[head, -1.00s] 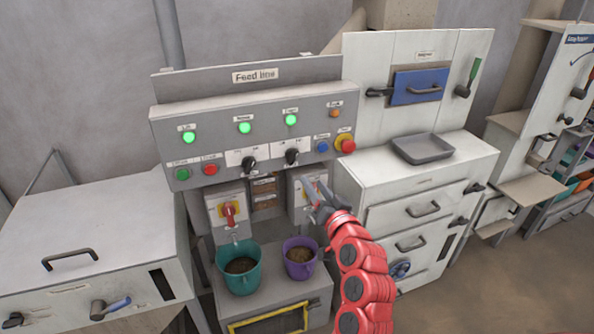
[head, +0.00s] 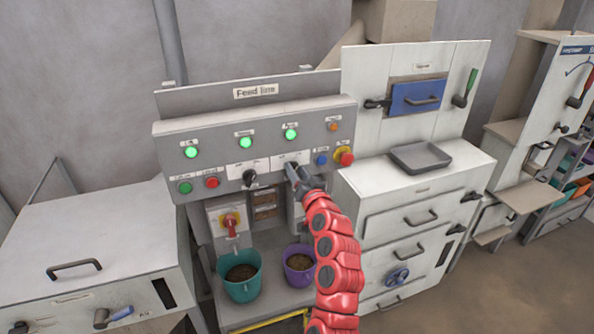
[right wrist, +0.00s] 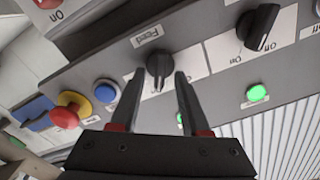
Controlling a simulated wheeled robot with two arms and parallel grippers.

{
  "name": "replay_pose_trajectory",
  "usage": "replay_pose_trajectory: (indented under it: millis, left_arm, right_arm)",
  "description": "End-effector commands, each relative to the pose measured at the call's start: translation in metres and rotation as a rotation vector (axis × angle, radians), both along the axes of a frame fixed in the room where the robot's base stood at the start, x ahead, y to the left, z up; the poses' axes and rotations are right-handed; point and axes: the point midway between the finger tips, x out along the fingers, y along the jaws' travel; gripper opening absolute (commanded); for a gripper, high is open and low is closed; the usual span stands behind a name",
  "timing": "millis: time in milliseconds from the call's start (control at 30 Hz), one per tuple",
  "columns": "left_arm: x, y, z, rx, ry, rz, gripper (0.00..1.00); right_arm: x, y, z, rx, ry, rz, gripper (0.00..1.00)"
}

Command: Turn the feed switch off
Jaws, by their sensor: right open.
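The feed switch (right wrist: 159,66) is a black rotary knob on a white plate, under a label reading "Feed" in the right wrist view. Its pointer ridge lies roughly upright in that view. My right gripper (right wrist: 159,74) is open, its two dark fingertips on either side of the knob; I cannot tell whether they touch it. In the head view my right gripper (head: 291,172) reaches the grey control panel (head: 330,108) and mostly hides this switch. A green lamp (head: 291,134) glows above it. My left gripper is not in view.
A second black switch (head: 249,177) sits to the left. A blue button (head: 321,159) and a red emergency-type button (head: 345,157) on yellow are close at the right. Teal (head: 241,287) and purple (head: 300,280) buckets stand below the panel.

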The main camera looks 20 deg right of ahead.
Motion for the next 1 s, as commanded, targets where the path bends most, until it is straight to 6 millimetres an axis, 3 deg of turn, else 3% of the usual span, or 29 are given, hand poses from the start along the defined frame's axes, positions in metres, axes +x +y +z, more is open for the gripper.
replay_pose_trajectory:
  millis: [200, 467, 800, 1000]
  left_arm:
    - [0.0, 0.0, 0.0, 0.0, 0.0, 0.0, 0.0]
    - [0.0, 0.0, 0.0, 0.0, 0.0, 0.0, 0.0]
    - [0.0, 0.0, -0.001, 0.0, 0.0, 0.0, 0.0]
    - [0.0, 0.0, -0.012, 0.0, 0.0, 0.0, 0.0]
  right_arm:
    - [0.0, 0.0, 0.0, 0.0, 0.0, 0.0, 0.46]
    - [0.0, 0.0, -0.001, 0.0, 0.001, 0.0, 0.01]
    - [0.0, 0.0, -0.001, -0.003, 0.001, 0.0, 0.0]
    - [0.0, 0.0, -0.004, -0.044, -0.001, -0.001, 0.0]
